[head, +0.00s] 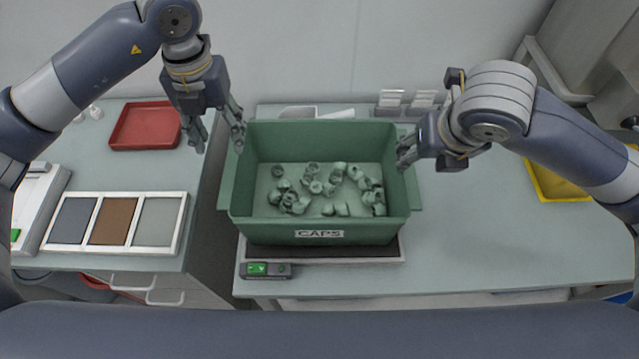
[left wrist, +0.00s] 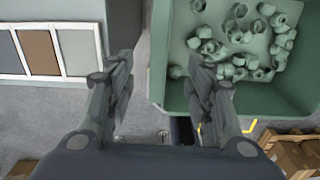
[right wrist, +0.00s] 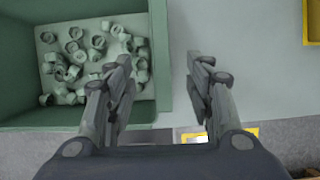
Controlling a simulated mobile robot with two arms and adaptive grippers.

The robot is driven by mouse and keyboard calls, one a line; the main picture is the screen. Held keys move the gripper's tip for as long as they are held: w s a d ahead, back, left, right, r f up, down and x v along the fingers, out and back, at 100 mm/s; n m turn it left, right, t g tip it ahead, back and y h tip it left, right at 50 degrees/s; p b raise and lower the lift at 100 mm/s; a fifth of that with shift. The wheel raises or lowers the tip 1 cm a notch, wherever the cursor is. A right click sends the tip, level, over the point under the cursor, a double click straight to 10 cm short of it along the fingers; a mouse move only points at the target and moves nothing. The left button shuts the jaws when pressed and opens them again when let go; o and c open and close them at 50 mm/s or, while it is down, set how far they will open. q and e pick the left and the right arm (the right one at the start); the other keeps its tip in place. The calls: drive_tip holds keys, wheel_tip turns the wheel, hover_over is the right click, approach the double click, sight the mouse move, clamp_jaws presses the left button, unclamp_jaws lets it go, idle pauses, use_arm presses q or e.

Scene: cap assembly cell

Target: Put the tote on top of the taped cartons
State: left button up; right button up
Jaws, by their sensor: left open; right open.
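The green tote (head: 320,234), labelled CAPS and holding many loose caps, stands upright on a low dark-topped platform on the table. My left gripper (head: 217,140) is open and empty near its left rim. In the left wrist view the tote's left rim (left wrist: 158,60) lies between the fingertips. My right gripper (head: 405,153) is open near the right rim. In the right wrist view that rim (right wrist: 160,50) lies between the fingertips. I cannot tell if either gripper touches the tote. Brown cartons (left wrist: 297,152) show partly at the lower right of the left wrist view.
A red tray (head: 146,127) and a three-panel tray (head: 185,222) lie on the left counter. A yellow tray (head: 560,190) is at the right. The table right of the tote is mostly clear.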

sight(231, 165)
use_arm(q)
drive_tip(key=f, duration=1)
drive_tip(key=shift+w+f, duration=0.2)
drive_tip(key=shift+f, duration=0.2)
use_arm(e)
drive_tip(key=x, duration=1)
drive_tip(key=shift+w+f, duration=0.25)
drive_tip(key=shift+f, duration=0.1)
use_arm(q)
clamp_jaws()
use_arm(e)
clamp_jaws()
use_arm(q)
drive_tip(key=shift+r, duration=0.1)
use_arm(e)
drive_tip(key=shift+r, duration=0.1)
